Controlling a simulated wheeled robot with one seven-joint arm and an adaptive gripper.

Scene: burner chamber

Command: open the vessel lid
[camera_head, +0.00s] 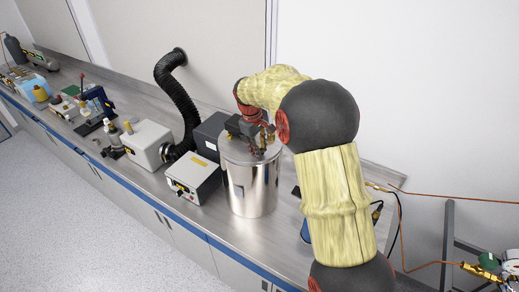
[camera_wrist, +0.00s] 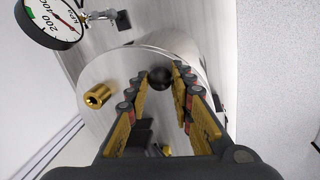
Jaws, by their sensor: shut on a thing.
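The vessel (camera_head: 252,190) is a shiny steel cylinder standing upright on the bench. Its round lid (camera_head: 233,150) appears seated on top, with a brass fitting (camera_wrist: 97,95) on it in the wrist view. A round black knob (camera_wrist: 160,78) on the lid lies between the fingertips of my gripper (camera_wrist: 166,80). My gripper (camera_head: 259,146) reaches down over the vessel in the head view and is shut on the knob. The knob is hidden by my gripper in the head view.
A pressure gauge (camera_wrist: 50,20) is close to the lid in the wrist view. A white-and-black box (camera_head: 194,177) stands just left of the vessel, with a dark box (camera_head: 209,133) behind. A black corrugated hose (camera_head: 178,100) rises along the wall. Bench equipment lines the left.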

